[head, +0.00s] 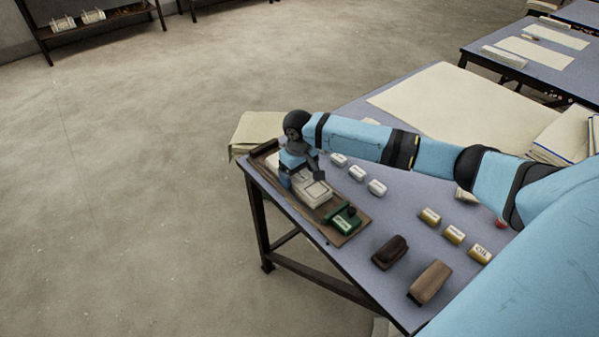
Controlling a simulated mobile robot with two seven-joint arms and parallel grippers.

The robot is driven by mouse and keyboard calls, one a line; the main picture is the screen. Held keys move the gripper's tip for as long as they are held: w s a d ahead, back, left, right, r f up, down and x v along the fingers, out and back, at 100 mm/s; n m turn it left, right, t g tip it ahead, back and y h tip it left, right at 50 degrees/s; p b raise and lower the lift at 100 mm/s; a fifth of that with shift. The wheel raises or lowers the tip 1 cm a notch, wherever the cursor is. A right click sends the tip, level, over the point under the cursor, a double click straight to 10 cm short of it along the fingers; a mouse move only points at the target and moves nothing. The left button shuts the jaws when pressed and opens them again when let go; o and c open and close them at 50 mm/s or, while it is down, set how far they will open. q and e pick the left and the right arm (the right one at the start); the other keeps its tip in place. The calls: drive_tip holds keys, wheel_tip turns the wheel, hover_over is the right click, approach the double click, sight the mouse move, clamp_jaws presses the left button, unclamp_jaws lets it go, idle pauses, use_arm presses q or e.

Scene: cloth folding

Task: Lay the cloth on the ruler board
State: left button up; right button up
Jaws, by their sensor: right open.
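A beige cloth (257,128) lies at the table's far left edge and hangs partly over it. A large flat cream sheet (450,103) covers the far part of the table; I cannot tell whether it is cloth or board. No ruler markings can be made out, so I cannot identify the ruler board. My right gripper (306,183) points down over a wooden tray (350,232) at the table's left edge. It is open, above or beside a pale block (313,193) in the tray, and I see nothing held in it. My left gripper is out of view.
A green item (345,219) sits in the tray's near end. Small white blocks (357,173), yellow-labelled blocks (453,234) and two brown brushes or blocks (430,283) stand on the blue-grey table (375,217). Stacked sheets (565,135) lie at the right. My right arm spans the table.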

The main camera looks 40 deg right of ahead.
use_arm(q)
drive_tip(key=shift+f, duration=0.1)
use_arm(e)
drive_tip(key=shift+s+a+f, duration=0.2)
drive_tip(key=shift+a+f, duration=0.05)
drive_tip(key=shift+a, duration=0.25)
drive_tip(key=shift+b, duration=0.35)
drive_tip(key=r+p, duration=0.1)
drive_tip(key=r, duration=0.4)
drive_tip(key=shift+w+a+r+p, duration=0.15)
drive_tip(key=shift+w+r+p, duration=0.05)
drive_tip(key=shift+r+p, duration=0.15)
use_arm(q)
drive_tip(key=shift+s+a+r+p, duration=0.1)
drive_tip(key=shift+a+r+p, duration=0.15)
drive_tip(key=shift+p, duration=0.4)
use_arm(e)
wheel_tip(320, 180, up, 7)
drive_tip(key=shift+d, duration=0.35)
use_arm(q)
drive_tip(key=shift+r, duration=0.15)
